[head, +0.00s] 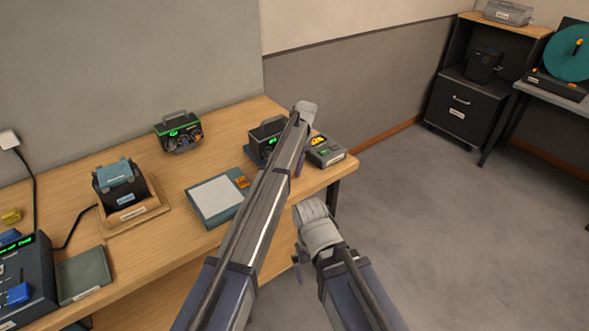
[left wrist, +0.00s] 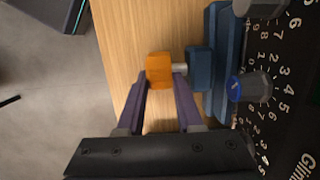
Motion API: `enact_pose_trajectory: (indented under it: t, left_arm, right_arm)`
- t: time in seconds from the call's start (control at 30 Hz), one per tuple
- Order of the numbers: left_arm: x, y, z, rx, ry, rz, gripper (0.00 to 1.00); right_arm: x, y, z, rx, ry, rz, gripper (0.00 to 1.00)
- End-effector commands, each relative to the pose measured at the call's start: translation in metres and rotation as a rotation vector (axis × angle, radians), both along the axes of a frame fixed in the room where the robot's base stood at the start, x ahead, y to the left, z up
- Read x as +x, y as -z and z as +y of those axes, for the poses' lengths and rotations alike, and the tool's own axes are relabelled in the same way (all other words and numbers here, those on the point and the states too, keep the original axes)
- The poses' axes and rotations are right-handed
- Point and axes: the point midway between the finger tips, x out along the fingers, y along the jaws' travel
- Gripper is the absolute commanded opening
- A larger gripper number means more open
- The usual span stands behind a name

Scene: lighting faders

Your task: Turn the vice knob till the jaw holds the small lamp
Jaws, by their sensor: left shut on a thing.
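In the left wrist view, an orange knob (left wrist: 159,71) sits on a short pale shaft running to the blue vice (left wrist: 222,65). My left gripper (left wrist: 161,84) is shut on this knob, a purple finger on each side. In the head view, my left arm covers much of that spot, beside a black box with a green display. Blue parts (head: 257,154) show at that box's left foot. I cannot make out the small lamp for certain, nor whether the jaw touches it. My right gripper (head: 297,268) hangs mostly hidden in front of the table edge, away from the vice.
A black panel (left wrist: 285,110) with printed numbers and grey dials stands close beside the vice. A pale-topped tray (head: 214,200) and another green-display box (head: 178,132) stand to the left.

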Motion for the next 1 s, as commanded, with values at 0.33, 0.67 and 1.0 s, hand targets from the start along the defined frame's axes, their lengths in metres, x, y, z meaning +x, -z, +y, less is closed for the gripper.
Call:
enact_pose_trajectory:
  t: [0.33, 0.67, 1.0]
  left_arm:
    - [-0.0017, 0.0004, -0.0004, 0.027, -0.001, 0.023, 0.00]
    - [-0.0017, 0.0002, -0.0004, 0.026, -0.001, 0.022, 0.45]
    - [-0.0003, -0.0016, -0.0006, 0.026, 0.000, 0.021, 0.47]
  right_arm:
    - [0.0000, 0.0020, 0.0000, 0.000, 0.000, 0.000, 1.00]
    - [0.0000, 0.0018, 0.0000, 0.000, 0.000, 0.000, 1.00]
    - [0.0000, 0.0000, 0.0000, 0.000, 0.000, 0.000, 1.00]
